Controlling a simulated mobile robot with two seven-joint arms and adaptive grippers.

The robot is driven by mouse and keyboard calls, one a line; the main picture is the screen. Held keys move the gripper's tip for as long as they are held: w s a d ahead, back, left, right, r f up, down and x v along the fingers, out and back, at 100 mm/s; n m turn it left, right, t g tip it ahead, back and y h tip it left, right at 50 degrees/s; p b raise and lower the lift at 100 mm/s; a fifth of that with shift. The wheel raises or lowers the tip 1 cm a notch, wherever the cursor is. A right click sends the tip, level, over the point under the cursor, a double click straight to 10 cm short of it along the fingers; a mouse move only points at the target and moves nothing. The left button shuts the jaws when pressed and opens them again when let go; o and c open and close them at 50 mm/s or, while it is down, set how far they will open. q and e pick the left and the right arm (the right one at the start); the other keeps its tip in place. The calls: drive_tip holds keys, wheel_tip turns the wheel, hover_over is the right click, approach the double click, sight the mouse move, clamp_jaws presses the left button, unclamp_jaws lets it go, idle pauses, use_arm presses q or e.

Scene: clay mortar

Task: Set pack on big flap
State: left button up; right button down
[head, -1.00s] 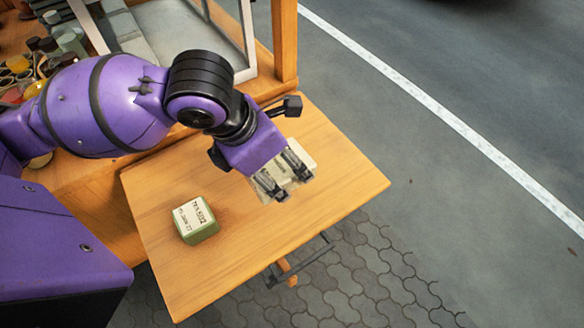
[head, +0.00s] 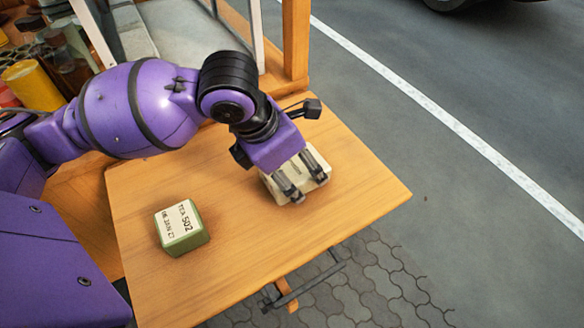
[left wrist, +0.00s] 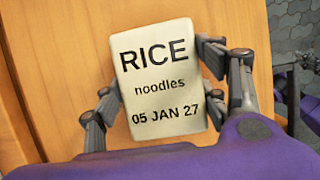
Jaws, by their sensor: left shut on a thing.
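The pack (left wrist: 159,98) is a cream block labelled "RICE noodles 05 JAN 27" in the left wrist view. In the head view the pack (head: 318,160) is partly hidden under my left gripper. My left gripper (head: 289,190) is shut on it, with fingers on both sides of it in the wrist view (left wrist: 160,90). The big flap (head: 230,235) is a wooden board sticking out from the stall. The pack is over its right part; whether it touches the board I cannot tell. My right gripper is not in view.
A green block with a white top (head: 181,228), labelled "TEA 502", sits on the flap's left part. A wooden post (head: 296,40) and framed panes stand at the flap's back edge. Jars crowd the stall at upper left. The flap's front middle is bare.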

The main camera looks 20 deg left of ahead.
use_arm(q)
drive_tip(key=shift+f, duration=0.25)
drive_tip(key=o, duration=1.3)
drive_tip(key=p+v, duration=0.2)
drive_tip(key=v, duration=0.9)
drive_tip(key=shift+s+a+r, duration=0.15)
drive_tip(key=shift+r, duration=0.35)
